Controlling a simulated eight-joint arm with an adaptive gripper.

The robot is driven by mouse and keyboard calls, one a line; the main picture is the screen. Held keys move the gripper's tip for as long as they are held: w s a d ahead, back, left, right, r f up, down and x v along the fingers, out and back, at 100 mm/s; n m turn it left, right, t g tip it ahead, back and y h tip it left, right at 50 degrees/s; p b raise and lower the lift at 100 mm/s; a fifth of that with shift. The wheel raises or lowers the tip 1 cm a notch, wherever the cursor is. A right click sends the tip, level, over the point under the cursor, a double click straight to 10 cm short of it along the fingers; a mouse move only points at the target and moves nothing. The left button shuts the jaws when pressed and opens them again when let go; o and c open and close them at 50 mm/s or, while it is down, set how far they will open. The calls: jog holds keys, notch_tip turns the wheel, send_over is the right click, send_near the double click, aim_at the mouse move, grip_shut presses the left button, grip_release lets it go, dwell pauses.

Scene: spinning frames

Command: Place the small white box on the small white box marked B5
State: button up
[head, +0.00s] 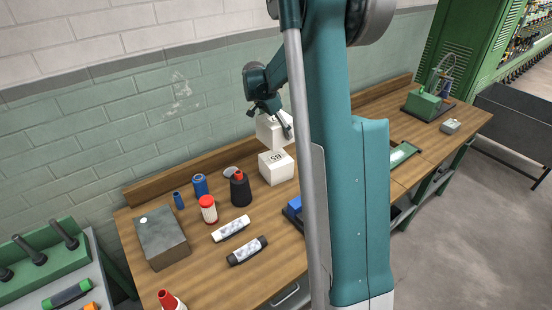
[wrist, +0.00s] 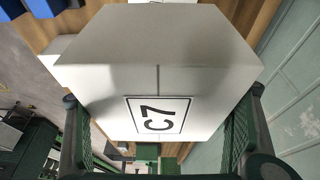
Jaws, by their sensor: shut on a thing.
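My gripper (head: 278,118) is shut on a small white box (head: 270,131), seen in the head view above the workbench. In the wrist view the same held box (wrist: 160,65) shows a label reading C7 and sits between the two green finger pads (wrist: 160,130). The white box marked B5 (head: 277,168) stands on the wooden bench, just below the held box in the head view. I cannot tell whether the two boxes touch. My arm hides part of the bench to their right.
A dark cylinder with a red top (head: 240,190), a red-and-white spool (head: 208,209) and a blue spool (head: 201,186) stand left of the B5 box. A backboard (head: 200,165) runs behind.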

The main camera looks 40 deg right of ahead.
jog(key=shift+f, duration=3.15)
jog(key=shift+f, duration=1.9)
jog(key=shift+c, duration=0.2)
jog(key=o, duration=2.1)
jog(key=shift+f, duration=0.1)
